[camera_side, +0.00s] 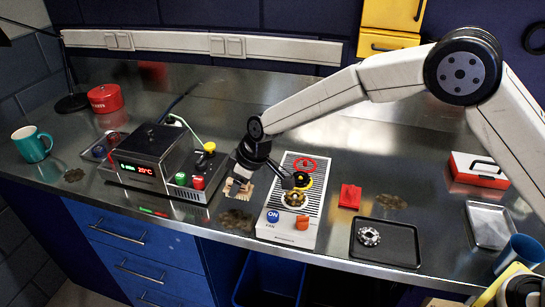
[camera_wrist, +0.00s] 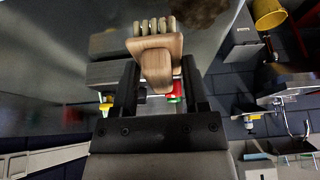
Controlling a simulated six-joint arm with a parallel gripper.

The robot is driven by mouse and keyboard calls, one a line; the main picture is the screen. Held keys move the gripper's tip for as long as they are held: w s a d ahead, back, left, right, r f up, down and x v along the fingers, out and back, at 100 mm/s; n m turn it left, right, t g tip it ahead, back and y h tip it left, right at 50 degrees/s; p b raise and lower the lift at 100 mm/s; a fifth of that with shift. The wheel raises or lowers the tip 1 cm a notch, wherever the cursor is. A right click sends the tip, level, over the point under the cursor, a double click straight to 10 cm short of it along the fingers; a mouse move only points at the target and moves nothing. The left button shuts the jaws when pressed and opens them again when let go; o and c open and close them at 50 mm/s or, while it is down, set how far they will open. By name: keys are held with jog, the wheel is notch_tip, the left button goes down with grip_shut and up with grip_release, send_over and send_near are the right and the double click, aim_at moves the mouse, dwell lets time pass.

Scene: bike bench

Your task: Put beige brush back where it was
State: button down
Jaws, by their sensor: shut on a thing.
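The beige brush (camera_side: 238,188) is wooden with pale bristles. It is between the two fingers of my gripper (camera_side: 248,176), which is shut on it. In the side view it hangs low over the steel bench, between the control box and the fan unit; I cannot tell if it touches the bench. In the wrist view the brush (camera_wrist: 156,62) is held by its handle between the dark fingertips of my gripper (camera_wrist: 160,85), with its bristles pointing to the top of the picture. A brown dirty patch (camera_side: 236,218) lies on the bench just in front of the brush.
The control box (camera_side: 150,158) with buttons stands left; the fan unit (camera_side: 288,232) with coloured wheels stands close on the right. Further right are a red object (camera_side: 350,196), a black tray (camera_side: 372,257) with a metal ring, and another brown patch (camera_side: 390,202). A teal mug (camera_side: 32,145) stands far left.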

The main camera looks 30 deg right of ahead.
jog(key=shift+f, duration=0.1)
jog(key=shift+w+a+f, duration=0.1)
jog(key=shift+w+f, duration=0.1)
jog(key=shift+f, duration=1.55)
jog(key=shift+f, duration=0.15)
jog(key=shift+c, duration=0.5)
grip_release()
jog(key=v, duration=1.2)
